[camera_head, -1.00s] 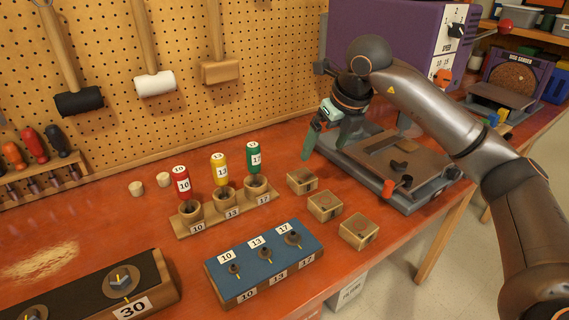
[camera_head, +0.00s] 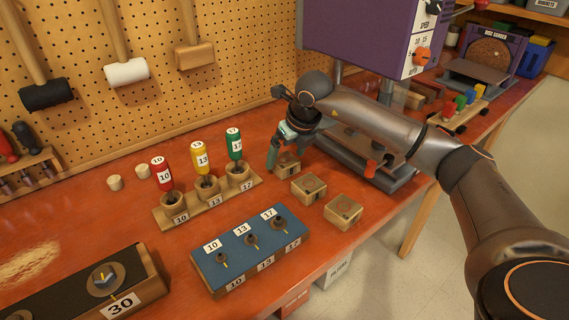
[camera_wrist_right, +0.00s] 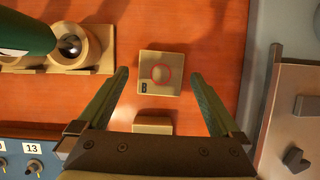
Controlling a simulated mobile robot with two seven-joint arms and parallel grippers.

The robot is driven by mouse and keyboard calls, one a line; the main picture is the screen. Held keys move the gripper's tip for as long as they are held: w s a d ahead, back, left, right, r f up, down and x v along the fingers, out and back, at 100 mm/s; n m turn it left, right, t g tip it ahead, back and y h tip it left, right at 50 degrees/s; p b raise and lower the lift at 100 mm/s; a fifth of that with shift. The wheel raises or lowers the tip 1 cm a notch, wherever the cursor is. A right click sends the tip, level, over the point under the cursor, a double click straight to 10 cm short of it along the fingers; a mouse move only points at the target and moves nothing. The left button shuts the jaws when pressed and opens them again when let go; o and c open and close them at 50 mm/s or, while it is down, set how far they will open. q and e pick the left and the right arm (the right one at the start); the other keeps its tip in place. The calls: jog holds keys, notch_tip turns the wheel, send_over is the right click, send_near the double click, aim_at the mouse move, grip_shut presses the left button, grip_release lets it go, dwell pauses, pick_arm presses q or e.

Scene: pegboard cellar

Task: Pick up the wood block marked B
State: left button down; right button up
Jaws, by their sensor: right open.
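The wood block marked B (camera_wrist_right: 147,87) shows in the right wrist view, with a black B and a red ring on its top face. It lies on the red bench between the lines of my two fingers. In the head view it appears to be the farthest of three small wood blocks (camera_head: 289,166), partly covered by my fingers. My right gripper (camera_head: 281,155) is open and just above this block; its fingers (camera_wrist_right: 158,80) show to either side of it, with nothing held. I cannot tell the exact height gap. My left gripper is out of view.
Two more wood blocks (camera_head: 308,188) (camera_head: 343,212) lie nearer the bench edge. A wooden rack (camera_head: 207,205) with numbered cups and red, yellow and green handles stands left. A blue-topped numbered block (camera_head: 250,248) is in front. A purple machine (camera_head: 365,35) stands behind my arm.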

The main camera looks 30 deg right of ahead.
jog(key=shift+w+f, duration=0.25)
jog(key=shift+f, duration=0.35)
jog(key=c, duration=1.3)
jog(key=shift+c, duration=0.2)
jog(key=shift+r, duration=0.2)
